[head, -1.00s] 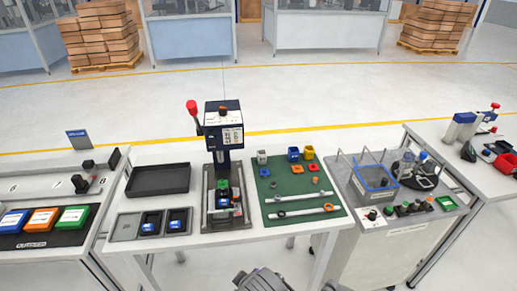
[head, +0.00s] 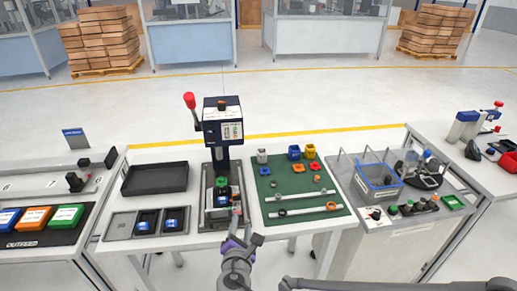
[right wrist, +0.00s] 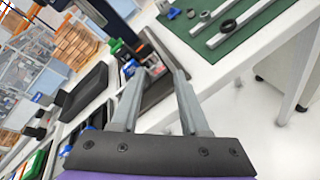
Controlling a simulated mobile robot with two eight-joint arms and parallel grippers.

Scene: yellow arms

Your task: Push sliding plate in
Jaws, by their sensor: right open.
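The press (head: 222,125) stands on the middle table, dark blue with a red-knobbed lever at its left. The sliding plate (head: 219,212) lies at the front of its base, carrying a green part (head: 221,182) and a small blue part. My right gripper (head: 236,208) is at the front right of the plate, partly covering that edge; contact cannot be told. In the right wrist view my gripper's two grey fingers (right wrist: 158,73) are apart and empty, pointing toward the press base, where the green part (right wrist: 116,46) shows. My left gripper is not in view.
A green mat (head: 290,180) with rods, rings and coloured blocks lies right of the press. A black tray (head: 155,179) and a grey holder (head: 122,224) with blue parts lie left.

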